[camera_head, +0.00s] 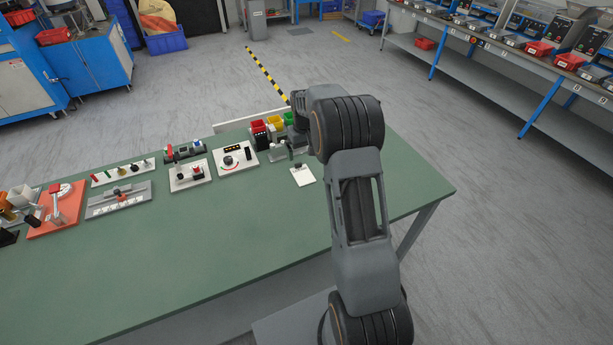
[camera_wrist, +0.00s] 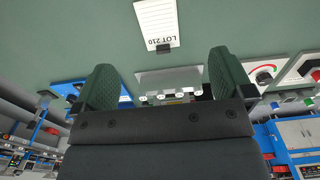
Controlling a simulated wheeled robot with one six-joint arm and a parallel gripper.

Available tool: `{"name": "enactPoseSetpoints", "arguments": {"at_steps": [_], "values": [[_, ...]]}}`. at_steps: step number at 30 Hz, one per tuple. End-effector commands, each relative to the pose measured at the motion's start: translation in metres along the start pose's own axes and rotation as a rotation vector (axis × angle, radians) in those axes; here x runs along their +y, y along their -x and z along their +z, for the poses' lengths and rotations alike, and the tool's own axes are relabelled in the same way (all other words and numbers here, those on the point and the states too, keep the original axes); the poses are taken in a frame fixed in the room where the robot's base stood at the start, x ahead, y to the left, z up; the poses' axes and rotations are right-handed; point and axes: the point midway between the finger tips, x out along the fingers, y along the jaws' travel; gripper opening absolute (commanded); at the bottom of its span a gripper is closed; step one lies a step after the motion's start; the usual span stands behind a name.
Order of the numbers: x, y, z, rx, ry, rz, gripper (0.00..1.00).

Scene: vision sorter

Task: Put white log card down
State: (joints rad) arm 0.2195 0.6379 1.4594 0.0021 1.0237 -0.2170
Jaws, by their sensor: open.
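The white log card (camera_head: 303,176) lies on the green table near its right part. It has a dark clip at one end. In the wrist view the card (camera_wrist: 157,20) shows the print "LOT 210" and ruled lines, with its clip toward my gripper. My gripper (camera_wrist: 161,62) is open, its two dark green fingers apart with nothing between them. The card lies beyond the fingertips and appears apart from them. In the head view my arm hides most of the gripper.
Red, yellow and green bins (camera_head: 274,123) stand at the table's back edge, close to my wrist. A white panel with a dial (camera_head: 236,159) and other fixtures stand to the left. The green table top (camera_head: 190,245) is clear in front.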

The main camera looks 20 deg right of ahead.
Motion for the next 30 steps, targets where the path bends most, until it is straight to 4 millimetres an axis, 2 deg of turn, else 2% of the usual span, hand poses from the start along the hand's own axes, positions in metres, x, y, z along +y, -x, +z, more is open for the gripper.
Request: {"name": "enactPoseSetpoints", "arguments": {"at_steps": [1,2,5,6,9,12,18,21,25,30], "values": [[-0.008,0.020,0.007,0.021,0.004,0.004,0.99],[-0.013,0.031,0.013,0.032,0.005,0.006,0.99],[-0.033,0.070,0.042,0.079,0.007,0.014,0.99],[-0.042,0.085,0.057,0.100,0.008,0.016,0.99],[-0.062,0.117,0.099,0.153,0.009,0.019,0.99],[-0.079,0.136,0.142,0.203,0.009,0.019,0.99],[-0.101,0.147,0.215,0.285,0.010,0.012,0.99],[-0.107,0.144,0.240,0.313,0.009,0.007,0.99],[-0.111,0.140,0.260,0.336,0.009,0.003,0.99],[-0.113,0.137,0.270,0.348,0.008,0.000,0.99]]}}
